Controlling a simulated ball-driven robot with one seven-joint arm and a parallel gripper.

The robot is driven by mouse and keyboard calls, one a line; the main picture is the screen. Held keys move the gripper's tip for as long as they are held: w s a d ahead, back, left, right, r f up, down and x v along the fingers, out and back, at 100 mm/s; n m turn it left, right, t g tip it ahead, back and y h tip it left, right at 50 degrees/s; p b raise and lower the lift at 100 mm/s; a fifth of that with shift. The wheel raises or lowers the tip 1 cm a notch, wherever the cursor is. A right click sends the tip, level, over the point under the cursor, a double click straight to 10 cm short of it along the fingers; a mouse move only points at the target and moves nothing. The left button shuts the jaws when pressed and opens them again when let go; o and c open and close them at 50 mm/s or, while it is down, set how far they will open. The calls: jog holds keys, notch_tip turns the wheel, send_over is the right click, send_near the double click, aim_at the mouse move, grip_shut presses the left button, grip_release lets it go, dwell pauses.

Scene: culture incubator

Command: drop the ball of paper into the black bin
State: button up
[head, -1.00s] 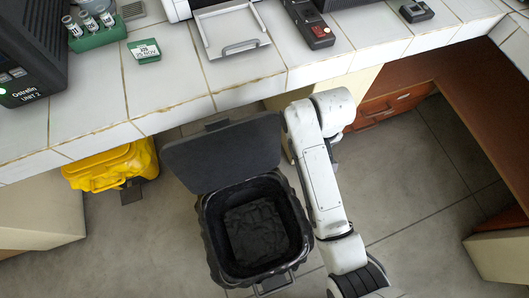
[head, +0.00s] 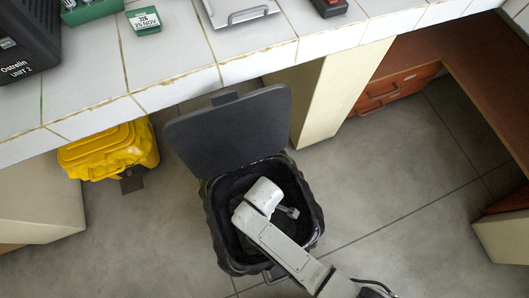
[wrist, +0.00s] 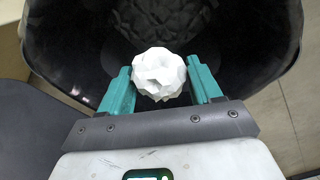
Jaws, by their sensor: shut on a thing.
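The ball of paper (wrist: 159,74) is white and crumpled, and it sits between the two teal fingers of my gripper (wrist: 160,85) in the wrist view. My gripper is shut on it. The black bin (head: 222,254) stands on the floor with its lid (head: 232,130) tipped open toward the counter. In the head view my arm reaches over the bin, and my gripper (head: 287,211) shows small and partly hidden within the bin's opening. The wrist view shows the dark bin interior (wrist: 75,40) beyond the ball.
A tiled counter (head: 170,60) runs along the back, above the bin lid. A yellow bin (head: 110,150) stands under it at the left. A beige cabinet side (head: 335,95) is right of the lid. The grey floor (head: 420,190) at the right is clear.

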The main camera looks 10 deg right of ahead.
notch_tip(320, 180, down, 5)
jog(key=b, duration=0.4)
jog(key=shift+f+b, duration=0.1)
jog(key=shift+b, duration=0.3)
jog(key=o, duration=1.1)
notch_tip(320, 180, up, 11)
jog(key=p, duration=0.3)
jog(key=shift+f, duration=0.1)
